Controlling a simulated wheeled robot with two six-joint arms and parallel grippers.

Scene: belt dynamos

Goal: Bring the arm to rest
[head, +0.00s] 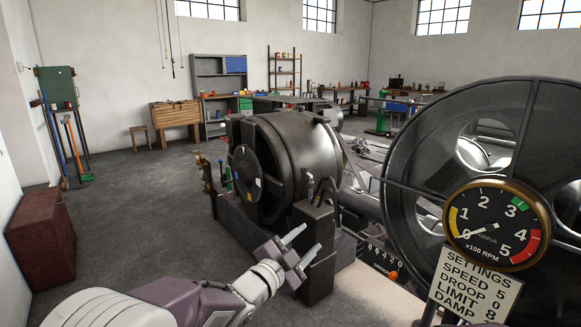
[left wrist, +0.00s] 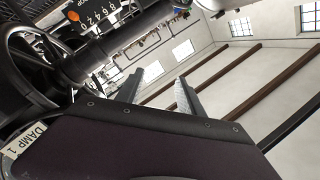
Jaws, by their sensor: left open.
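My left arm comes in from the bottom left of the head view. Its gripper (head: 304,240) is open and empty, the two fingers apart and pointing up and right. In the picture it overlaps the dark block in front of the big black dynamo (head: 290,150); I cannot tell whether it touches. In the left wrist view the open fingers (left wrist: 160,90) have nothing between them. My right gripper does not show.
A large black flywheel (head: 400,170) stands at the right, with a round RPM gauge (head: 497,226) and a settings sign (head: 474,285) before it. A red-brown cabinet (head: 40,235) stands at left. The grey floor (head: 135,200) is clear.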

